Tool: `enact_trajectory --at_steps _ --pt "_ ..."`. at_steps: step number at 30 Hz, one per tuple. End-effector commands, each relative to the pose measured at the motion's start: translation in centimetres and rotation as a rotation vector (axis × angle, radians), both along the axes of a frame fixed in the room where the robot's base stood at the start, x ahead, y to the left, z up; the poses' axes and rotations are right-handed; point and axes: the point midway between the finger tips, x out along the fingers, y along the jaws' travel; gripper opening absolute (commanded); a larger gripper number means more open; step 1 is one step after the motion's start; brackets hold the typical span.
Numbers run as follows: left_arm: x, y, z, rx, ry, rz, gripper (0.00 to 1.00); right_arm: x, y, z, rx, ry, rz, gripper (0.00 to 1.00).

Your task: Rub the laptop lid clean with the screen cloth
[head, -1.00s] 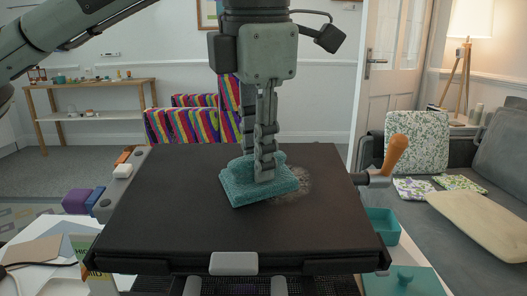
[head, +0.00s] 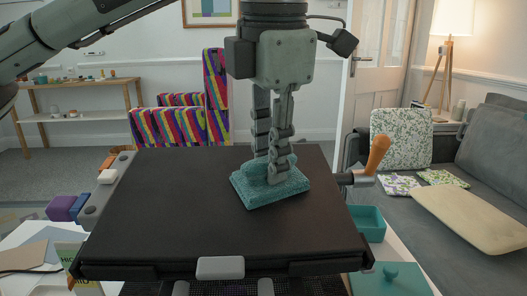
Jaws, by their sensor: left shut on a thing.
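The laptop lid (head: 178,220) is a large dark panel filling the middle of the head view. The screen cloth (head: 252,192) is a teal, folded, textured pad lying flat on the lid, right of its middle. My left gripper (head: 275,170) points down from above and is shut on the cloth's raised middle. No brownish smudge shows on the bare part of the lid; what lies under the cloth is hidden. My right gripper is not in view.
A tool with an orange handle (head: 377,154) sticks up beyond the lid's right edge. A teal open box (head: 370,224) and a teal lidded piece (head: 390,279) are at the right. Purple and blue blocks (head: 62,208) and papers lie at the left.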

Motion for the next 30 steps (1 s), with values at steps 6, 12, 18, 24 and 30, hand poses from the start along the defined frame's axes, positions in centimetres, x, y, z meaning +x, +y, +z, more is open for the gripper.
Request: enact_trajectory --at_steps 6,12,18,24,30 --pt "-0.1 -1.7 -0.2 0.001 0.000 -0.002 0.00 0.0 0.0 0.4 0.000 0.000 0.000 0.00" --pt "0.0 -1.8 -0.3 0.001 0.000 0.000 0.00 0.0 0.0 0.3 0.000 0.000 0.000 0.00" --pt "0.0 -1.8 -0.1 0.001 0.000 0.000 0.00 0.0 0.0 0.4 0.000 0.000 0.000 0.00" --pt "0.0 -1.7 -0.1 0.001 0.000 -0.001 0.00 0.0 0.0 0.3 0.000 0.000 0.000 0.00" --pt "0.0 -0.7 -0.2 0.000 0.000 0.001 0.00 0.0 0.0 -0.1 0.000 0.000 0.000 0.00"
